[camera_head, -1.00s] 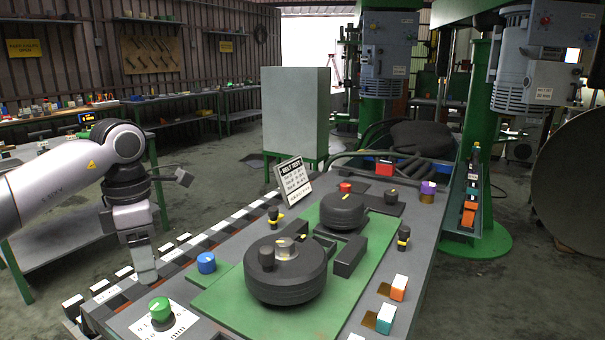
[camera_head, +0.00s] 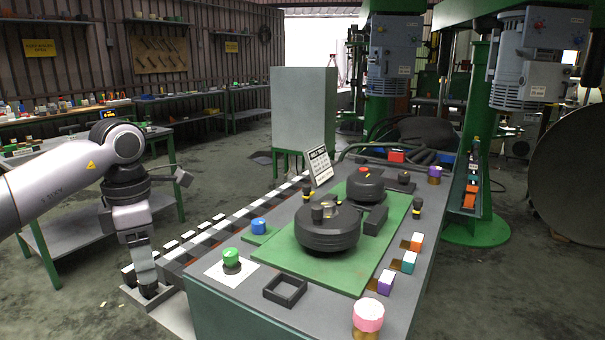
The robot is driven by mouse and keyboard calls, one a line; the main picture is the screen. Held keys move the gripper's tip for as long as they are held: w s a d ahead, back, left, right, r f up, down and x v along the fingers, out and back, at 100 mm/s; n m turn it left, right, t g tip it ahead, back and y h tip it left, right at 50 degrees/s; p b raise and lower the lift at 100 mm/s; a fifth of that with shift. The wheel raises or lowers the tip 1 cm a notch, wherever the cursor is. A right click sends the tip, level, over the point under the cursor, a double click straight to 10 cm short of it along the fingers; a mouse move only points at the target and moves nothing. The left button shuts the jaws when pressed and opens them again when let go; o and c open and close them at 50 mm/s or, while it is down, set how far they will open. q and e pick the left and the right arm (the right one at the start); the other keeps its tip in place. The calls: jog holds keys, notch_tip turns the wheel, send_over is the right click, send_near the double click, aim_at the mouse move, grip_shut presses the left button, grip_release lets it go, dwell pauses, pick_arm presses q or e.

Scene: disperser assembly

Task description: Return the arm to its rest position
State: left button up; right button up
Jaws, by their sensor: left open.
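My left gripper (camera_head: 150,286) hangs from the white arm at the left of the head view, pointing down. Its fingers are near the left edge of the workbench (camera_head: 237,296), beside the checkered strip. It is open, and I see nothing held in it. My right gripper is out of view. On the bench, a large black round part (camera_head: 327,232) and a smaller black round part (camera_head: 365,189) sit on a green mat (camera_head: 300,265), well to the right of my left gripper.
A green knob (camera_head: 231,257) and a blue knob (camera_head: 258,226) stand on the bench's left side. A square black frame (camera_head: 285,291) and a pink-topped cylinder (camera_head: 368,316) lie near the front. A sign (camera_head: 320,166) stands behind. Floor shows between my arm and the side table.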

pick_arm(q)
jog(key=s+d+f+g+h, duration=0.1)
jog(key=s+d+f+h, duration=0.25)
jog(key=d, duration=0.45)
jog(key=s+d+f+g+h, duration=0.1)
jog(key=s+d+f+h, duration=0.1)
jog(key=d+f+h, duration=0.45)
jog(key=s+d+r+n+t+h+p, duration=0.1)
jog(key=s+d+r+n+h, duration=0.1)
jog(key=s+d+n+h, duration=0.25)
jog(key=s+d+r+n+t+h, duration=0.1)
jog(key=d+r+n+h, duration=0.1)
jog(key=d+n+h, duration=0.45)
jog(key=a+f+n+t+y+p, duration=0.1)
jog(key=a+f+n+t+y, duration=0.6)
jog(key=n, duration=0.6)
jog(key=a+f+n+t+y, duration=0.4)
jog(key=f+n+t+y, duration=0.15)
jog(key=n+t, duration=0.55)
jog(key=s+a+f+n+g+y, duration=0.6)
jog(key=s+a+f+n, duration=0.3)
jog(key=s+f, duration=0.4)
jog(key=shift+f+n+g+p, duration=0.45)
jog(key=shift+f+n+g, duration=0.15)
jog(key=shift+g, duration=0.2)
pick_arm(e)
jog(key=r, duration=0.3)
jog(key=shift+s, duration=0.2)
